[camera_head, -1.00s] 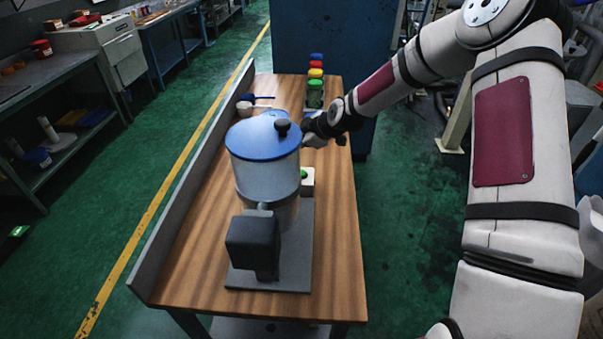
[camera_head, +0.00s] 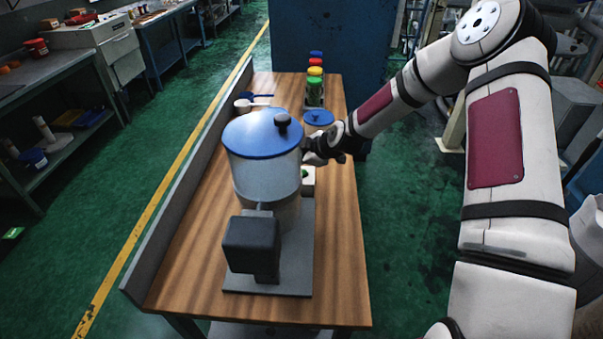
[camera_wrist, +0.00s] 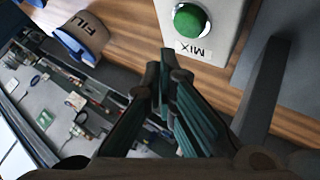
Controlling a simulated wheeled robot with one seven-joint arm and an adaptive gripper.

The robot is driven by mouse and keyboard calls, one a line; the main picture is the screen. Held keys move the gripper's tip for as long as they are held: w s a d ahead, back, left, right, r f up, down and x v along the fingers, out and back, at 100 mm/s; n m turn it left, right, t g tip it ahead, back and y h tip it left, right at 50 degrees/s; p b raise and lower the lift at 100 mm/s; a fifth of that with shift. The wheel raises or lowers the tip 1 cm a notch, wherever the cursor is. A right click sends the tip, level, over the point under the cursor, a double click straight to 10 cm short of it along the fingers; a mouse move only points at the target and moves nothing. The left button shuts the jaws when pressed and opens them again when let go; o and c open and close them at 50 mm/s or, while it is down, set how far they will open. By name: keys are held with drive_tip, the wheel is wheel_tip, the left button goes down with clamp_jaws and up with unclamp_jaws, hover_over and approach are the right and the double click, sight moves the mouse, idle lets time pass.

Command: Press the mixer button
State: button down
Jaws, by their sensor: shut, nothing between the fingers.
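The mixer (camera_head: 262,180) stands on the wooden table with its blue lid (camera_head: 258,140) on. Beside its right side is a small white box (camera_head: 308,186) with a green button (camera_head: 304,173). In the wrist view the round green button (camera_wrist: 189,20) sits at the top on the white box (camera_wrist: 215,38), above a label reading MIX (camera_wrist: 193,50). My gripper (camera_head: 311,158) is just behind the box in the head view. In the wrist view my gripper (camera_wrist: 165,58) is shut and empty, its fingertips just below and left of the label, apart from the button in the picture.
A blue-lidded container (camera_head: 319,118) stands behind my gripper. A grey ledge (camera_head: 190,180) runs along the left edge. The table's front right is clear.

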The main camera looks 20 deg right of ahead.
drive_tip(key=shift+f, duration=0.95)
idle(0.8)
drive_tip(key=shift+f+b, duration=0.35)
drive_tip(key=shift+f, duration=0.05)
